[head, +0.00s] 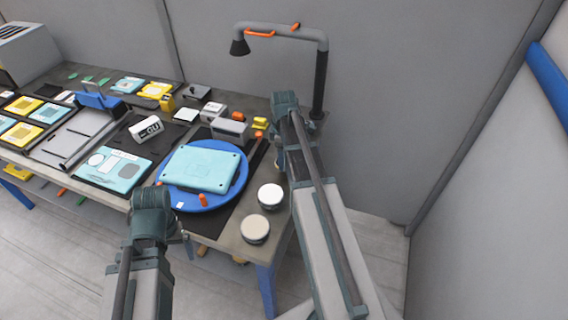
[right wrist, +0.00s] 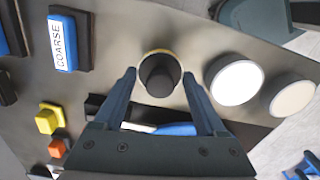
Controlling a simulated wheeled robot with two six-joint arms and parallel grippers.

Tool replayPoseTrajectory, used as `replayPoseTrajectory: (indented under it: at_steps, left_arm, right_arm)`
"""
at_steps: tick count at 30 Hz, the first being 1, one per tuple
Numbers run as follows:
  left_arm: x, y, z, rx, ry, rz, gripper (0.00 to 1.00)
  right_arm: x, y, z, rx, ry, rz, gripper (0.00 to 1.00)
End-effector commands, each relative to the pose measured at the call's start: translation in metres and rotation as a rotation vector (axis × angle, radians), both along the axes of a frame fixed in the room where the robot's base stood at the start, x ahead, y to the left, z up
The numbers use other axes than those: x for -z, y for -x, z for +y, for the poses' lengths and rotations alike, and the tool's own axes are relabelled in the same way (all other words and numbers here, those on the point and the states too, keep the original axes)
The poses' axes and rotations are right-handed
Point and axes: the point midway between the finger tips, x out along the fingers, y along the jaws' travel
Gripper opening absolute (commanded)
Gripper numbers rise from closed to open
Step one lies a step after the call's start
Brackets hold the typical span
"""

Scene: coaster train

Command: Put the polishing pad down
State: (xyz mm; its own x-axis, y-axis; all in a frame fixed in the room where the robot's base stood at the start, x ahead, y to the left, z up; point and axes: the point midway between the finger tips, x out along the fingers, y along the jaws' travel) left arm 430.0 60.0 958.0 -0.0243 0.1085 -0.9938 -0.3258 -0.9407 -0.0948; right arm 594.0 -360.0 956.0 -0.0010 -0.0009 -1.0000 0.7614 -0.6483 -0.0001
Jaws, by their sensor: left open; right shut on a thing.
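The polishing pad (right wrist: 160,75) shows in the right wrist view as a dark round knob inside a pale, yellowish-edged ring. My right gripper (right wrist: 161,100) is shut on it, with one finger on each side. Whether its underside touches the table I cannot tell. In the head view my right arm hides the pad, at the table's right end. My left gripper (head: 153,207) is open over the table's front edge, near the blue round turntable (head: 238,184). A light teal panel (head: 200,168) lies flat on the turntable.
A white-topped jar (head: 271,196) and a cream-topped jar (head: 255,229) stand at the table's right front corner. A COARSE block (right wrist: 65,42), a yellow block (right wrist: 48,118) and an orange block (right wrist: 56,148) sit nearby. A lamp post (head: 319,85) rises behind my right arm.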

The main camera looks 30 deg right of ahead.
Motion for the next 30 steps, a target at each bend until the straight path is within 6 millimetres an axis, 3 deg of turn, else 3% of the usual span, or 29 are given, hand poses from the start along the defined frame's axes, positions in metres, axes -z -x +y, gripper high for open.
replayPoseTrajectory:
  at_steps: [8, 22, 23, 27, 30]
  left_arm:
    - [0.036, 0.000, 0.000, 0.000, 0.000, 0.000, 0.93]
    - [0.041, 0.000, 0.000, 0.000, 0.000, 0.000, 0.93]
    - [0.039, 0.000, 0.000, 0.000, 0.000, 0.000, 0.93]
    - [0.038, 0.000, 0.000, 0.000, 0.000, 0.000, 0.93]
    - [0.038, 0.000, 0.000, 0.000, 0.000, 0.000, 0.93]
  right_arm:
    - [0.036, -0.002, -0.004, 0.001, 0.000, 0.000, 0.21]
    - [0.040, -0.002, -0.004, 0.001, 0.000, 0.000, 0.21]
    - [0.039, -0.002, -0.004, 0.001, 0.000, 0.000, 0.79]
    - [0.038, -0.002, -0.004, 0.001, 0.000, 0.000, 1.00]
    - [0.038, -0.002, -0.004, 0.001, 0.000, 0.000, 1.00]
